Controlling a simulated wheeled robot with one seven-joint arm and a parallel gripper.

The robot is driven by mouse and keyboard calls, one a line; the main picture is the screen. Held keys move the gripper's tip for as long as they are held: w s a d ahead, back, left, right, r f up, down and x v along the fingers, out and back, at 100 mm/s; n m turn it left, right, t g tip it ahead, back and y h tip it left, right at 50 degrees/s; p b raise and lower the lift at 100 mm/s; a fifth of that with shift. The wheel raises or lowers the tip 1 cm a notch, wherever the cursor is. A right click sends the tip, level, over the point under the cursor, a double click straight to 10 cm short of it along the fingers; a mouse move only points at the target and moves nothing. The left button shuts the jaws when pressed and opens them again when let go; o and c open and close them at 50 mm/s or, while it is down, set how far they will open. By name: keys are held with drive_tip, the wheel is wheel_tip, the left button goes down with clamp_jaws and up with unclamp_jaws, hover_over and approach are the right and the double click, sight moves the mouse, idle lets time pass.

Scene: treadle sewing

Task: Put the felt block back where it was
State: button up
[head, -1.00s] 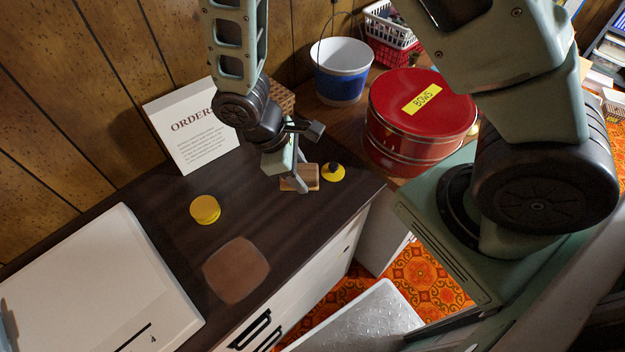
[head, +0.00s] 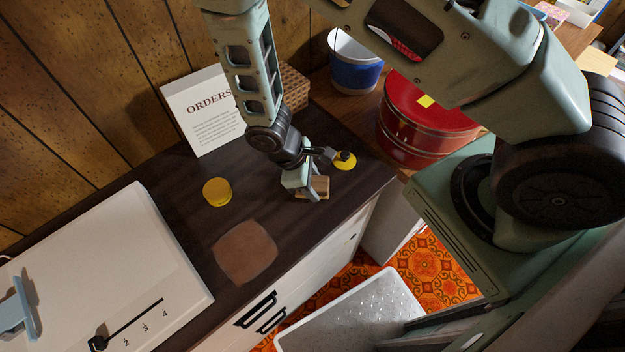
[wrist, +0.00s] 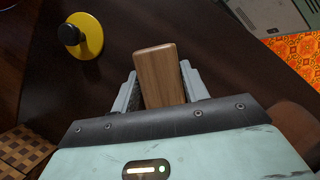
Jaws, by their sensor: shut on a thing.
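The felt block (head: 319,186) looks like a small wood-grained block in both views; no felt shows on it. In the wrist view the block (wrist: 160,75) stands between the two grey fingers, its long side pointing away from my palm. My gripper (head: 311,193) is shut on it, over the right end of the dark counter. I cannot tell whether the block touches the counter or is just above it. A yellow disc with a black knob (head: 345,161) is beside it, toward the back right; the disc also shows at upper left in the wrist view (wrist: 88,38).
A yellow round tin (head: 217,192) and a brown rounded patch (head: 245,252) lie left on the counter (head: 180,215). The ORDERS sign (head: 205,112) and a woven box (head: 294,88) stand behind. A red tin (head: 428,118) stands right. The counter's front edge is close.

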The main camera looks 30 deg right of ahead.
drive_tip(key=o, duration=0.6)
drive_tip(key=shift+f, duration=0.15)
drive_tip(key=o, duration=0.4)
drive_tip(key=b+v, duration=0.2)
drive_tip(key=v, duration=1)
drive_tip(key=s+r+m+t+y, duration=0.1)
drive_tip(key=s+r, duration=0.3)
drive_tip(key=r, duration=0.2)
drive_tip(key=s+a+r+m+y, duration=0.1)
drive_tip(key=s+r+y, duration=0.1)
drive_tip(key=s+r, duration=0.3)
drive_tip(key=s+a+r+m+t+y, duration=0.1)
drive_tip(key=s+r, duration=0.3)
drive_tip(key=r, duration=0.3)
drive_tip(key=shift+s+a+t, duration=0.2)
drive_tip(key=shift+s+t, duration=0.1)
drive_tip(key=shift+s, duration=0.1)
